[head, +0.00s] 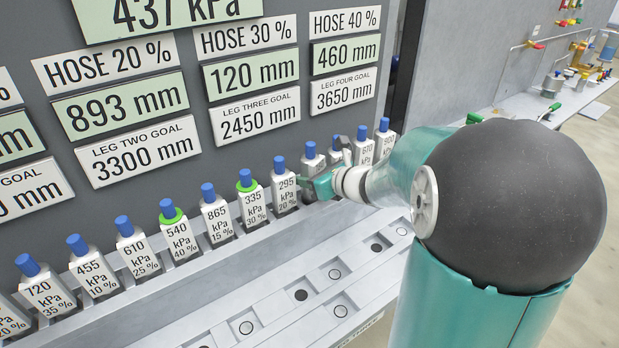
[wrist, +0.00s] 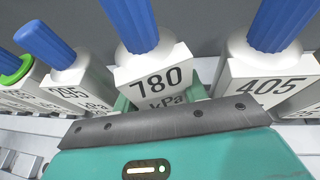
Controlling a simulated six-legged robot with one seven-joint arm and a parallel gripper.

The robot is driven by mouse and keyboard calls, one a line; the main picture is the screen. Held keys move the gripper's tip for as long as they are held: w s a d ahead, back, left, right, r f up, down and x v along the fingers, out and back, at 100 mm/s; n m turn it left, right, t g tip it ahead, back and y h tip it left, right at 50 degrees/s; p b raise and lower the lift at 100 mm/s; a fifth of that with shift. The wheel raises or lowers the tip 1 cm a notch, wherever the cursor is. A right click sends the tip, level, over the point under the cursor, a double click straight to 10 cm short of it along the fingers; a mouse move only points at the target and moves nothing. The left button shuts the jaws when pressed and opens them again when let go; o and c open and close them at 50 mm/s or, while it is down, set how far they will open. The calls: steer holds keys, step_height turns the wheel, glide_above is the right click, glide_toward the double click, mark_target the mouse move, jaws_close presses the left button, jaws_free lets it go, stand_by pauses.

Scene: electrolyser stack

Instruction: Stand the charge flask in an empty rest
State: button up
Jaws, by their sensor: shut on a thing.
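My gripper (head: 318,184) is at the row of charge flasks along the panel, shut on the flask marked 780 kPa (head: 311,163). In the wrist view this flask (wrist: 152,75) is white with a blue cap, with green fingers of my gripper (wrist: 160,98) at its sides. It stands between the 295 flask (wrist: 78,78) and the 405 flask (wrist: 262,75). Its lower part is hidden, so I cannot tell whether it is lifted. Square plates with round marks, some dark (head: 301,295) and some light (head: 340,310), lie along the ledge in front.
Several more labelled flasks stand in the row; the 335 flask (head: 253,206) and the 540 flask (head: 178,238) have green rings. The grey panel with readouts (head: 120,105) rises behind them. The ledge (head: 270,290) in front is clear of flasks. A bench with fittings (head: 550,90) is at the far right.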

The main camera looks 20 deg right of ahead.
steer(key=shift+f, duration=0.25)
steer(key=shift+w, duration=0.1)
steer(key=shift+f, duration=0.15)
steer(key=o, duration=1.4)
